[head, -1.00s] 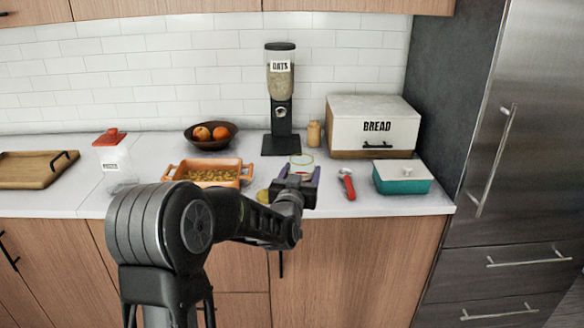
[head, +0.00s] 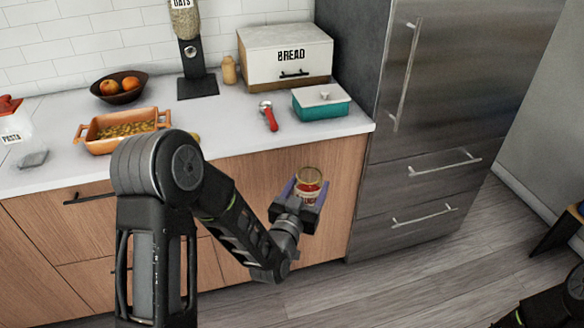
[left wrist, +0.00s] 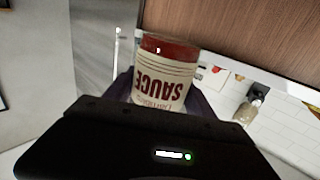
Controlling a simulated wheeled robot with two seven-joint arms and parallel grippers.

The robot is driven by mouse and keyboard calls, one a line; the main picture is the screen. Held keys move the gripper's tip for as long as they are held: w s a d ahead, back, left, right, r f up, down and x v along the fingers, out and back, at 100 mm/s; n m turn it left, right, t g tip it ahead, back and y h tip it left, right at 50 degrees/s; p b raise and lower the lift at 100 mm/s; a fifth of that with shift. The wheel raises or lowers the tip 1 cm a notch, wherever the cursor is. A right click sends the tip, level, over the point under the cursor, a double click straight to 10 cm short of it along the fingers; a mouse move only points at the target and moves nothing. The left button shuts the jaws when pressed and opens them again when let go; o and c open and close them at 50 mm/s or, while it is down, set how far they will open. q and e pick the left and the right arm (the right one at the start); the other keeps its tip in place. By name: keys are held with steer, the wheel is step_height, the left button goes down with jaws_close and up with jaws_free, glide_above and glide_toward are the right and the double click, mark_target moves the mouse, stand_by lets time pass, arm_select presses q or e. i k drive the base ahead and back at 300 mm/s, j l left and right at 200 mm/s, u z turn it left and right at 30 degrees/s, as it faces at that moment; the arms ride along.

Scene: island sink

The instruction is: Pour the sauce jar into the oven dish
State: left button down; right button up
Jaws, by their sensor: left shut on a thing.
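The sauce jar (head: 308,187) is open at the top, with red sauce inside and a cream label. My left gripper (head: 298,203) is shut on it and holds it in front of the cabinet doors, below counter height and apart from the counter. In the left wrist view the sauce jar (left wrist: 168,75) sits between the fingers (left wrist: 165,95), its "SAUCE" label upside down in that picture. The orange oven dish (head: 102,146) stands on the counter to the left, with small yellowish pieces in it. My right gripper does not show; only a dark part of that arm is at the bottom right.
On the counter are a red-handled tool (head: 269,117), a teal lidded dish (head: 320,103), a bread box (head: 285,55), an oats dispenser (head: 195,70), a fruit bowl (head: 118,92) and a pasta jar (head: 14,122). A steel fridge (head: 450,80) stands right. The floor (head: 400,270) ahead is clear.

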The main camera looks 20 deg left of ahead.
mark_target(105, 133)
steer(key=u, duration=1.35)
steer(key=i+j, duration=0.35)
steer(key=i, duration=0.2)
